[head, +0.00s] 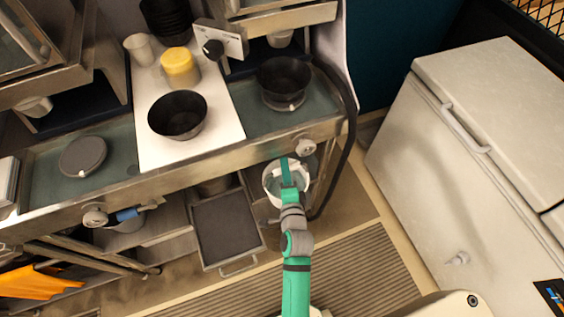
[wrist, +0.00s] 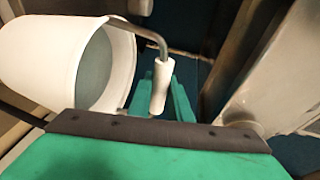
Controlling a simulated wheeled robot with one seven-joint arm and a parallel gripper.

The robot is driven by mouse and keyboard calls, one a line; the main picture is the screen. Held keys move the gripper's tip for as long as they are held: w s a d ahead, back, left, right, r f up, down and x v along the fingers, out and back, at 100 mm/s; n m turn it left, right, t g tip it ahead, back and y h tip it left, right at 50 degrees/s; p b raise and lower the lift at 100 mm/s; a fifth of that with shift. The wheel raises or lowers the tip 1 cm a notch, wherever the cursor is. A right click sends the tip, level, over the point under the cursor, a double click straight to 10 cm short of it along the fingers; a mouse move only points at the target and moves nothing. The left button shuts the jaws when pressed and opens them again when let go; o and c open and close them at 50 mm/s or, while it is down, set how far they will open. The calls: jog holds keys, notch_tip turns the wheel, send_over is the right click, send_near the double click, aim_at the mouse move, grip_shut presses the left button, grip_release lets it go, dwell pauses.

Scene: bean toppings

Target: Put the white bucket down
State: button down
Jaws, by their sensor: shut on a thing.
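The white bucket (head: 268,184) is just in front of the counter's front edge in the head view, near a round knob. My gripper (head: 287,172) is over it, partly hiding it. In the wrist view the bucket (wrist: 35,50) is on its side in the picture, with its open mouth facing right. Its metal handle has a white grip (wrist: 160,88), which lies at my green gripper finger (wrist: 178,108). My gripper is shut on this handle. The bucket's underside is hidden, so I cannot tell whether it touches anything below.
The metal counter (head: 235,150) holds a white board (head: 150,100) with a black bowl (head: 178,115) and a yellow-lidded jar (head: 180,67). Another black bowl (head: 283,82) stands to the right. A dark drawer (head: 225,230) sits below. A white chest freezer (head: 440,140) stands right, with a striped mat (head: 370,270) on the floor.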

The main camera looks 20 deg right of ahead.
jog(key=x, duration=1.6)
jog(key=shift+r, duration=0.1)
jog(key=shift+d, duration=0.2)
jog(key=c, duration=1.6)
grip_release()
jog(key=shift+s+f, duration=0.15)
jog(key=shift+f, duration=0.2)
jog(key=shift+a, duration=0.1)
jog(key=shift+r, duration=0.1)
